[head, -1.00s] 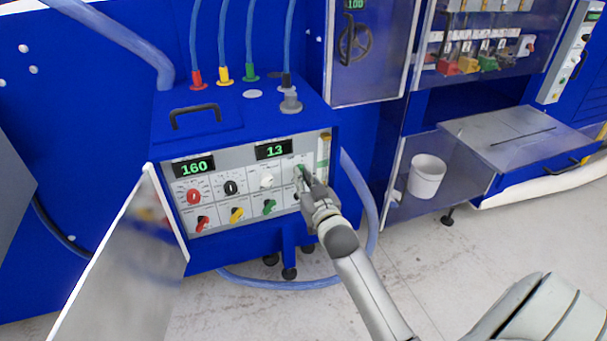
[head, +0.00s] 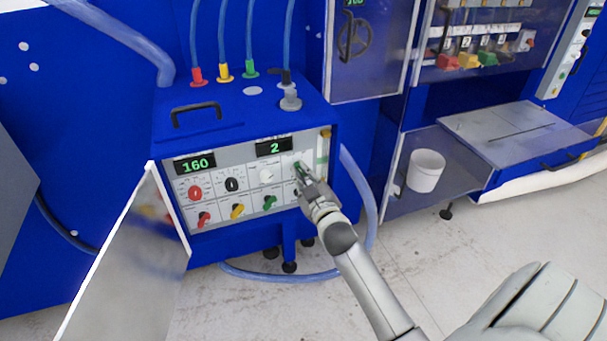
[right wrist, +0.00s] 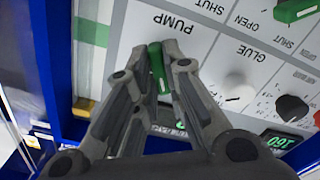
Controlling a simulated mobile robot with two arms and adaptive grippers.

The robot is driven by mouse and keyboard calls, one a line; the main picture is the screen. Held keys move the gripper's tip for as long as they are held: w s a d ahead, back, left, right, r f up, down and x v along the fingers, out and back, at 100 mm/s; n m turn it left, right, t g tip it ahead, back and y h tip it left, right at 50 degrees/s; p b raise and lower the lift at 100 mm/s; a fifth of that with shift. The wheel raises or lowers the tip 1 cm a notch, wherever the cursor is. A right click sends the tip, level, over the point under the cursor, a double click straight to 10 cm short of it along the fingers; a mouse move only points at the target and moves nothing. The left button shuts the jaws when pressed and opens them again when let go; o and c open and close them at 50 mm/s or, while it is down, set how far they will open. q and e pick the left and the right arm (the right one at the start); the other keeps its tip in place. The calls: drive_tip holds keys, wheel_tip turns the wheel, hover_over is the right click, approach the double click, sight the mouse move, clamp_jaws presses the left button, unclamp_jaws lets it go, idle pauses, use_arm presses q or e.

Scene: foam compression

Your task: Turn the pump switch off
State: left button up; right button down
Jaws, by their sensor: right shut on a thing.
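The pump switch is a green handle (head: 298,166) at the upper right of the grey control panel (head: 219,190) on the blue machine. In the right wrist view the green handle (right wrist: 157,68) sits under the upside-down PUMP label, its long side running up and down the picture. My right gripper (head: 303,176) is at the switch, its fingers closed on both sides of the handle; in the wrist view the fingertips (right wrist: 160,60) flank it. The fingers hide part of the handle in the head view. My left gripper is not in view.
The panel also has red, black and white knobs, a row of coloured valve handles, and displays reading 160 (head: 195,164) and 2 (head: 274,148). An open door (head: 130,260) hangs at the left. A white bucket (head: 426,171) is at the right.

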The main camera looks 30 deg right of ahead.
drive_tip(key=c, duration=1.5)
unclamp_jaws()
drive_tip(key=v, duration=1.2)
